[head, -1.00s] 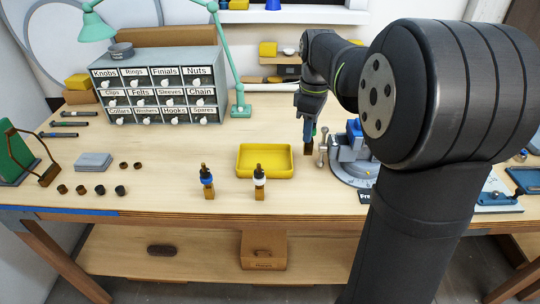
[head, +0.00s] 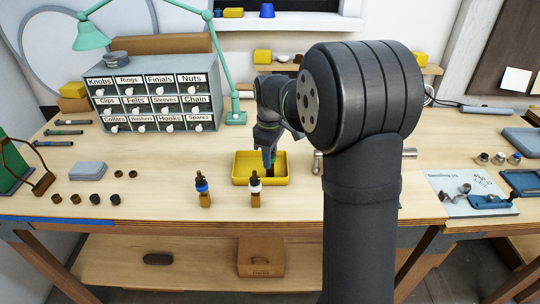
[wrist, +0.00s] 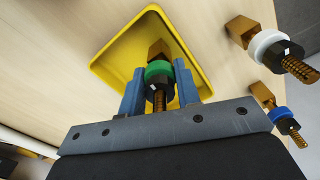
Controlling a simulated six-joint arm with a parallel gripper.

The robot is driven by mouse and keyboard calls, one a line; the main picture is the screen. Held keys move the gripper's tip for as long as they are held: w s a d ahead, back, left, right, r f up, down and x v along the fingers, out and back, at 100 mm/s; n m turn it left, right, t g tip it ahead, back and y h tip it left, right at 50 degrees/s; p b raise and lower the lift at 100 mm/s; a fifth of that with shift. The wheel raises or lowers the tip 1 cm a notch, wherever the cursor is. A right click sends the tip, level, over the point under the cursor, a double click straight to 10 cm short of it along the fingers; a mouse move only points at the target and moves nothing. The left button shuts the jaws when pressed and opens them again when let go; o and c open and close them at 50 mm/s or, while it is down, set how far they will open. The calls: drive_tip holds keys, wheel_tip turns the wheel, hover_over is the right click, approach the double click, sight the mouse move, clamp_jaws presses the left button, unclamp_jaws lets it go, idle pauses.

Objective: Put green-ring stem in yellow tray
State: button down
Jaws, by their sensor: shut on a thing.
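The green-ring stem (wrist: 158,72) has a brass block at one end, a green ring, a black nut and a threaded end. My gripper (wrist: 158,92) is shut on it, with blue fingers on both sides, in the wrist view. The yellow tray (head: 240,180) stands on the bench, and its rim shows behind the stem in the wrist view (wrist: 100,70). In the head view my gripper (head: 269,160) is over the tray's right part. I cannot tell whether the stem touches the tray floor.
A blue-ring stem (head: 203,190) and a white-ring stem (head: 255,190) stand upright just in front of the tray. A grey drawer cabinet (head: 155,95) and a green lamp (head: 225,70) are behind. Dark small parts (head: 75,198) lie at left.

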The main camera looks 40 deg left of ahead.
drive_tip(key=c, duration=1.1)
unclamp_jaws()
drive_tip(key=shift+f, duration=0.1)
drive_tip(key=shift+o, duration=0.2)
wheel_tip(320, 180, up, 12)
drive_tip(key=shift+r, duration=0.2)
drive_tip(key=shift+f, duration=0.1)
wheel_tip(320, 180, down, 12)
drive_tip(key=shift+f, duration=0.2)
drive_tip(key=shift+r, duration=1.9)
drive_tip(key=shift+f, duration=0.15)
